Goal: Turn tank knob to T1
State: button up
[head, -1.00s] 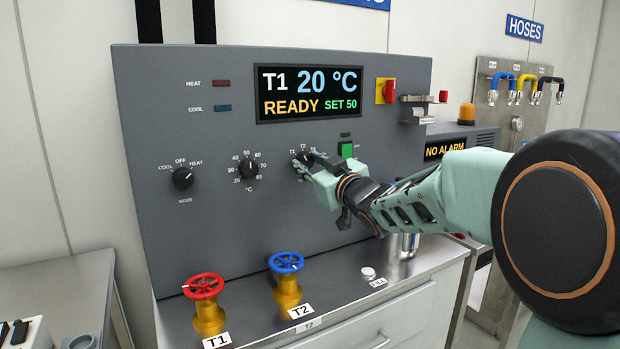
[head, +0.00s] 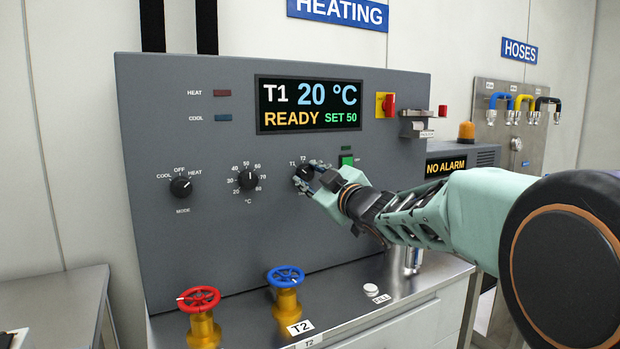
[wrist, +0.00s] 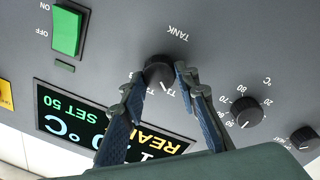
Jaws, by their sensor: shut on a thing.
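The tank knob (wrist: 158,72) is a black round knob on the grey panel, with the word TANK beside it in the wrist view. In the head view the knob (head: 302,172) sits under the marks T1 and T2, partly hidden by my gripper. My gripper (head: 309,178) is shut on the knob, with one finger on each side of it, as the wrist view shows too (wrist: 159,78). The display (head: 309,104) reads T1, 20 °C, READY, SET 50.
The temperature knob (head: 247,180) and mode knob (head: 181,187) are left of my gripper. A green switch (head: 346,160) is close on its right. Red (head: 199,299) and blue (head: 285,277) valve wheels stand on the bench below. The panel between knobs and valves is clear.

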jog(key=o, duration=1.1)
jog(key=shift+o, duration=0.2)
jog(key=shift+s, duration=0.1)
jog(key=v, duration=0.7)
jog(key=shift+s+d, duration=0.15)
jog(key=shift+d, duration=0.05)
